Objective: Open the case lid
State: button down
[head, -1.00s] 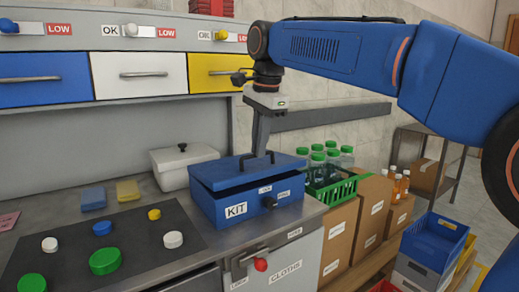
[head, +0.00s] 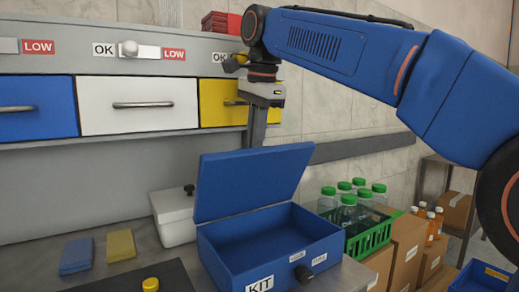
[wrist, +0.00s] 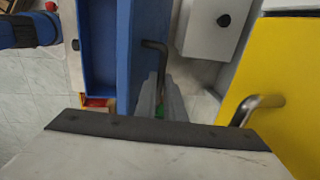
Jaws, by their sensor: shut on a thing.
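The blue case (head: 270,258), labelled KIT, stands on the counter in the head view with a dark knob on its front. Its blue lid (head: 250,180) is raised, tilted steeply up and back, and the inside looks empty. My gripper (head: 257,132) is behind the lid in the head view; the lid hides its fingertips. In the wrist view my gripper (wrist: 162,100) is shut on the dark lid handle (wrist: 155,47), beside the upright lid (wrist: 137,60). The handle is hidden in the head view.
A white lidded box (head: 174,217) stands left of the case. A green crate of bottles (head: 372,238) and cardboard boxes are at right. The yellow drawer (head: 222,116) is close behind my gripper; its handle (wrist: 246,110) shows in the wrist view. Two sponges lie at left.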

jog(key=shift+w+a, duration=0.45)
jog(key=shift+w, duration=0.2)
jog(key=shift+w+a, duration=0.45)
jog(key=shift+w, duration=0.15)
jog(key=c, duration=1.8)
grip_release()
jog(key=shift+c, duration=0.2)
jog(key=shift+r, duration=0.1)
